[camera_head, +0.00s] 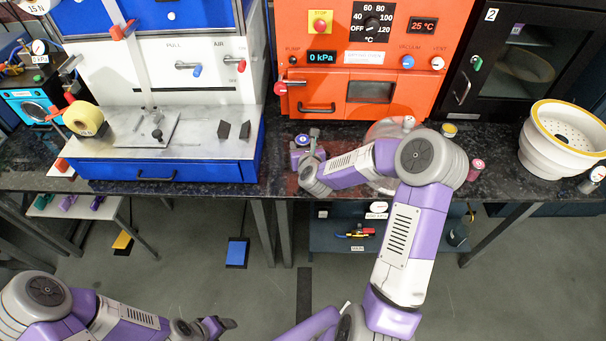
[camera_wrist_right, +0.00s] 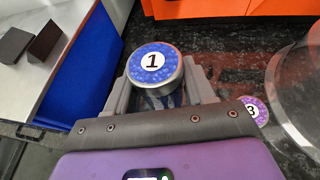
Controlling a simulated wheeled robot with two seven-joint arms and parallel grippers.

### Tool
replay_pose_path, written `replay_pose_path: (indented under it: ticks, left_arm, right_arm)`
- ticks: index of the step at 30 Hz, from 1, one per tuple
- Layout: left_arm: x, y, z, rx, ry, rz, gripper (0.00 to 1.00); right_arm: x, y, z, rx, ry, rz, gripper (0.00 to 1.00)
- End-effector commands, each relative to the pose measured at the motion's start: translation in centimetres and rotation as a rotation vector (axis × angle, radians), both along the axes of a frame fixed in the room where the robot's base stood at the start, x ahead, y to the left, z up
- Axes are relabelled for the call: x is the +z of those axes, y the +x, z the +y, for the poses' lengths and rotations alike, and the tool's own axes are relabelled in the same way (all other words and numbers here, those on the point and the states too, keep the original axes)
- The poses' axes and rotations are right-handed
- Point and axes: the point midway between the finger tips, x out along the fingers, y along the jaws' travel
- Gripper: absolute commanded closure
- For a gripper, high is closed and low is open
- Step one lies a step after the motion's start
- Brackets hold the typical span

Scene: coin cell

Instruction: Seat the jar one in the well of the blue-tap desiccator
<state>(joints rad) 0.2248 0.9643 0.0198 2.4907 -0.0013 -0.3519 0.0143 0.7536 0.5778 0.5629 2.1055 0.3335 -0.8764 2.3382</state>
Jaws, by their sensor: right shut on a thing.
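Jar one is a short metal jar with a blue lid marked "1" (camera_wrist_right: 153,66). My right gripper (camera_wrist_right: 160,90) is shut on it, one finger on each side. In the head view the jar (camera_head: 302,141) is at my right gripper (camera_head: 307,153), over the dark bench by the blue cabinet's right corner. A clear glass vessel with a pale knob (camera_head: 408,121) stands behind my right arm, partly hidden; its rim (camera_wrist_right: 285,112) shows in the wrist view. I cannot see a blue tap or the well on it. My left gripper (camera_head: 220,326) is low in the head view, away from the bench.
A purple-lidded jar marked "3" (camera_wrist_right: 254,110) is right of the held jar. A yellow-lidded jar (camera_head: 449,130) and a pink jar (camera_head: 477,166) are right of my arm. The orange oven (camera_head: 345,90) stands behind; a white perforated bowl (camera_head: 565,140) is at far right.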

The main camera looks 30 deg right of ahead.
Motion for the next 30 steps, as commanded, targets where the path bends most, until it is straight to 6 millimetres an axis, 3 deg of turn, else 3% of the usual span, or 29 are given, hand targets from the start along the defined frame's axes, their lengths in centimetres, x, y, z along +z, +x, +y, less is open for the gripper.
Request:
replay_pose_path:
  ticks: [6, 13, 19, 30]
  left_arm:
    - [-1.1, 0.0, 0.0, 0.0, 0.0, 0.0, 0.35]
    - [-1.5, 0.0, 0.0, 0.0, 0.0, 0.0, 0.35]
    - [-2.6, 0.0, 0.0, 0.0, 0.0, 0.0, 0.35]
    - [-2.8, 0.0, 0.0, 0.0, 0.0, 0.0, 0.35]
  right_arm:
    - [-3.9, 0.0, 0.0, 0.0, 0.002, 0.003, 0.82]
    - [-5.7, 0.0, 0.0, 0.0, 0.002, 0.002, 0.82]
    - [-9.0, 0.0, 0.0, -0.001, 0.001, 0.002, 0.82]
    - [-9.4, 0.0, 0.0, 0.0, 0.0, 0.0, 0.82]
